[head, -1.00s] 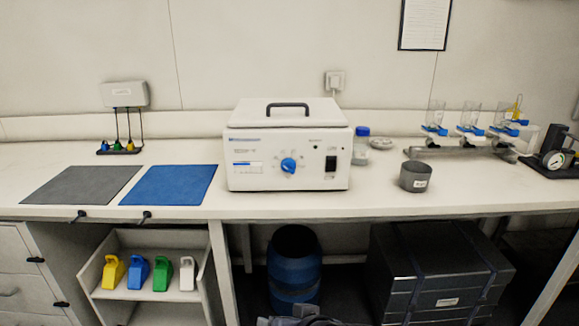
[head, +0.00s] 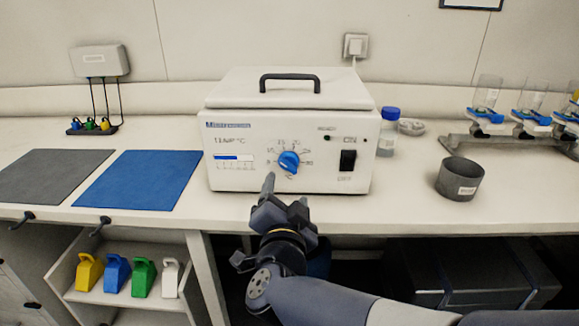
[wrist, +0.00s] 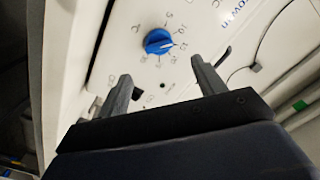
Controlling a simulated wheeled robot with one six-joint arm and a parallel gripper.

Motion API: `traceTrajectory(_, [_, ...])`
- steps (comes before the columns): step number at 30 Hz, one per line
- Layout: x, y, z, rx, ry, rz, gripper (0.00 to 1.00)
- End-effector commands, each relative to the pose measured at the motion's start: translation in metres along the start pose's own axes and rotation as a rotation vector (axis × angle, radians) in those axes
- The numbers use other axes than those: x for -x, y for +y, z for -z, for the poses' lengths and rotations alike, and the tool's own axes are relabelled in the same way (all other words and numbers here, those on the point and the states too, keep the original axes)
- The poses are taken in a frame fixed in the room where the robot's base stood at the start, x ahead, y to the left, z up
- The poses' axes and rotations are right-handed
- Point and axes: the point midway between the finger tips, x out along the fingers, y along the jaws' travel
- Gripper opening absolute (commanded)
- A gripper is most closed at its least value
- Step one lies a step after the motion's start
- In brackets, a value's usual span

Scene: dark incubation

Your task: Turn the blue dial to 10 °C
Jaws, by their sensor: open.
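The blue dial (head: 289,162) sits on the front of a white box-shaped device (head: 240,178), with a ring of numbers around it. The dial also shows in the wrist view (wrist: 158,41), above and between my fingers, with a pale mark on its face. That mark seems to point toward the right side of the scale, near 10 to 15, but is too small to read surely. My gripper (head: 286,192) is open and empty, just below and in front of the dial. In the wrist view the fingers (wrist: 161,68) are apart and do not touch the dial.
A black switch (head: 348,161) is right of the dial. A blue mat (head: 150,180) and a grey mat (head: 50,176) lie to the left. A blue-capped bottle (head: 389,130) and a dark cup (head: 460,180) stand to the right. The bench front edge runs below the device.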

Motion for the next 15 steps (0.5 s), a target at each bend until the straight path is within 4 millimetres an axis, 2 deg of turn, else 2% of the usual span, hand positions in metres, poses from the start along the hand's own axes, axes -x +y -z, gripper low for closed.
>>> traceTrajectory(9, [-0.060, 0.002, -0.001, 0.002, 0.001, -0.004, 0.65])
traceTrajectory(15, [-0.085, 0.001, 0.000, 0.002, -0.001, 0.000, 0.65])
